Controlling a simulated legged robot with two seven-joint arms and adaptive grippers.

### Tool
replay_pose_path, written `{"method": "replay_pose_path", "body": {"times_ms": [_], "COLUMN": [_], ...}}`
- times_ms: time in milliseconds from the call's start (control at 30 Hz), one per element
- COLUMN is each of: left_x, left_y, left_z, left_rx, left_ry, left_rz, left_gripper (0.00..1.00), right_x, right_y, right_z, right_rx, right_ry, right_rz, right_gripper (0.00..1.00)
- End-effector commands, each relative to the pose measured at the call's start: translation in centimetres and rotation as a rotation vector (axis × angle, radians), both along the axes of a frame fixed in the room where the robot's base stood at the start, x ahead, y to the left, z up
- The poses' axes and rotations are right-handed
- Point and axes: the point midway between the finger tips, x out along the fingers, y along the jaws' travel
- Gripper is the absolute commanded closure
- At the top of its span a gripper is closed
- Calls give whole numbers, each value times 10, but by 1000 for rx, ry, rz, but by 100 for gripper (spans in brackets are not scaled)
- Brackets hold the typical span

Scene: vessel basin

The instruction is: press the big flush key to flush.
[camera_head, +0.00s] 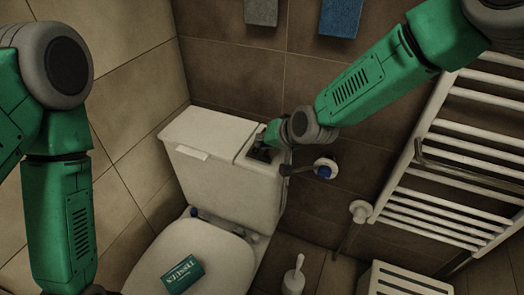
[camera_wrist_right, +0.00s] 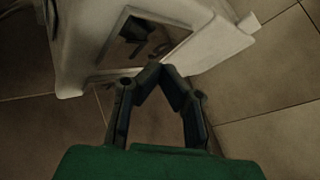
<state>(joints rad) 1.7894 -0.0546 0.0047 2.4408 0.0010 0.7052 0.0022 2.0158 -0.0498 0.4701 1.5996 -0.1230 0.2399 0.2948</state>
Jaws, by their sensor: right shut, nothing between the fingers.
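The white toilet tank (camera_head: 222,182) stands against the tiled wall. A flush panel (camera_wrist_right: 168,42) with a pale frame is set in its top. The panel shows dark shapes, and I cannot clearly tell the big key from the small one. My right gripper (camera_head: 261,152) is over the panel at the right end of the tank top and hides most of it in the head view. In the right wrist view the right gripper (camera_wrist_right: 155,68) is shut and empty, its tips at the panel's near edge. Contact cannot be told. My left arm shows at the left; its gripper is out of view.
A teal box of tissues (camera_head: 182,274) lies on the closed toilet lid (camera_head: 215,256). A white towel radiator (camera_head: 455,180) stands farther right, with a toilet brush (camera_head: 294,277) below.

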Motion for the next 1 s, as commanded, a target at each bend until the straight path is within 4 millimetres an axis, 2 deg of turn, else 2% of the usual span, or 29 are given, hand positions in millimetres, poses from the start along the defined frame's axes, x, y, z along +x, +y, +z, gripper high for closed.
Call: {"method": "replay_pose_path", "body": {"times_ms": [500,1000], "left_x": [0,0], "left_y": [0,0], "left_z": [38,38], "left_rx": [0,0], "left_ry": [0,0], "left_rz": [0,0], "left_gripper": [38,38], "right_x": [1,0], "right_y": [0,0], "right_z": [49,50], "right_rx": [0,0], "right_ry": [-2,-1], "right_rz": [-1,-1], "right_gripper": [100,100]}}
